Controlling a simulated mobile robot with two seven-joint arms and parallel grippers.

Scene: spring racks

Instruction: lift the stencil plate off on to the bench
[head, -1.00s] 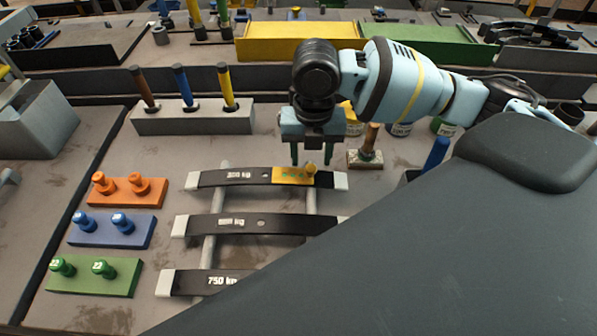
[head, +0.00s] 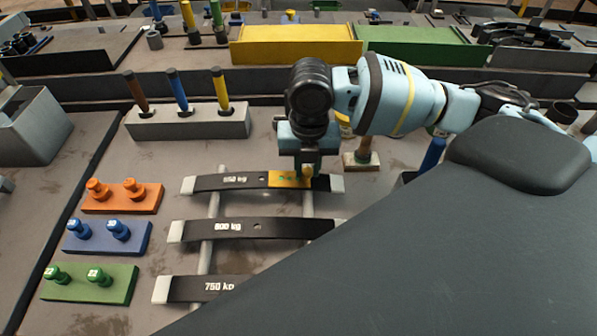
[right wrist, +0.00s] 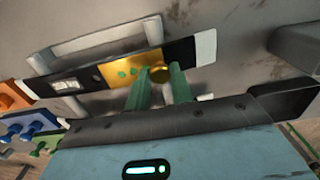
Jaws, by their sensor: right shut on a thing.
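The stencil plate (head: 285,179) is a small yellow-gold plate with a round knob at its right end. It lies on the dark leaf spring (head: 225,183) at the back of the rack. In the right wrist view the plate (right wrist: 127,71) shows green spots beside its knob (right wrist: 159,72). My right gripper (head: 307,170) points down over the plate's right end, with its green fingers (right wrist: 158,81) shut around the knob. The bench (head: 160,225) is grey and worn. My left gripper is not in the views.
Two more leaf springs (head: 270,229) lie nearer on the rack rails. Orange (head: 145,200), blue (head: 132,240) and green (head: 115,284) blocks with knobs sit to the left. A grey block (head: 210,122) holds three handled tools behind. A brush (head: 361,160) stands right of my gripper.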

